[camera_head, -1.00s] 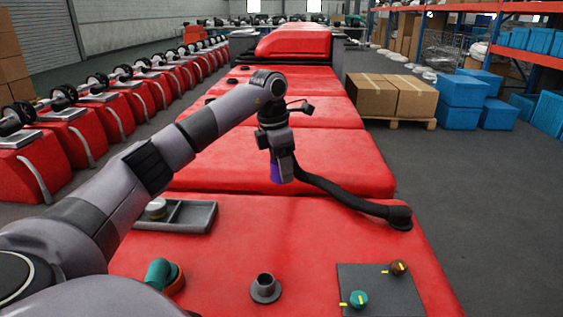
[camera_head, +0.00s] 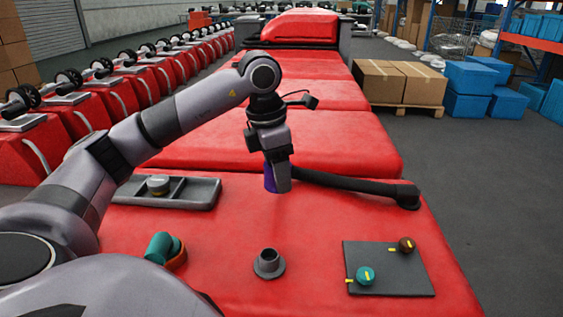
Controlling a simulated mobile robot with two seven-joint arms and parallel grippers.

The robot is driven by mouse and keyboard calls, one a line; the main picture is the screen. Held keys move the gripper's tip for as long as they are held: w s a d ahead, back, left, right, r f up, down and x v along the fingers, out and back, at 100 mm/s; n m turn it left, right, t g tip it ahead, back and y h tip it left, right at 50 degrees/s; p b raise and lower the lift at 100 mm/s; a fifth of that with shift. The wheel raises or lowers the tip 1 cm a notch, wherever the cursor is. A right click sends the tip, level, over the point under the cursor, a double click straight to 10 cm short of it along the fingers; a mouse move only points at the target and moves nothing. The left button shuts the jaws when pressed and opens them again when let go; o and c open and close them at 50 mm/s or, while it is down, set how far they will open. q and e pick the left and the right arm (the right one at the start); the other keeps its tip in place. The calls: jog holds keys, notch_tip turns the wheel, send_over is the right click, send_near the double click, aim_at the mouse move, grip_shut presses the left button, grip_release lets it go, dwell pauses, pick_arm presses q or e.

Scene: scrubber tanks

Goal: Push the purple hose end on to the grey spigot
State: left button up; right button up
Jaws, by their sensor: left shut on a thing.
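The purple hose end (camera_head: 269,184) is in my left gripper (camera_head: 277,178), which points down and is shut on it. The black hose (camera_head: 345,181) runs from there to the right, to a dark fitting (camera_head: 408,195) on the red tank top (camera_head: 215,258). The grey spigot (camera_head: 268,264) stands upright on the red top, nearer to me and a little below the hose end in the picture. The hose end is apart from the spigot, above and behind it. The gripper body hides part of the hose end. My right gripper is not in view.
A grey tray (camera_head: 195,192) with a round pale-topped part (camera_head: 158,184) lies at the left. A teal elbow (camera_head: 162,247) sits left of the spigot. A dark panel (camera_head: 415,275) with a teal knob (camera_head: 365,275) and a brown knob (camera_head: 406,244) lies at the right.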

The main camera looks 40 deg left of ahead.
pick_arm(q)
jog(key=s+d+b, duration=0.1)
jog(key=s+d, duration=0.4)
jog(key=s, duration=0.2)
jog(key=shift+s+d+f+b, duration=0.15)
jog(key=shift+s+f+b, duration=0.15)
jog(key=shift+s, duration=0.05)
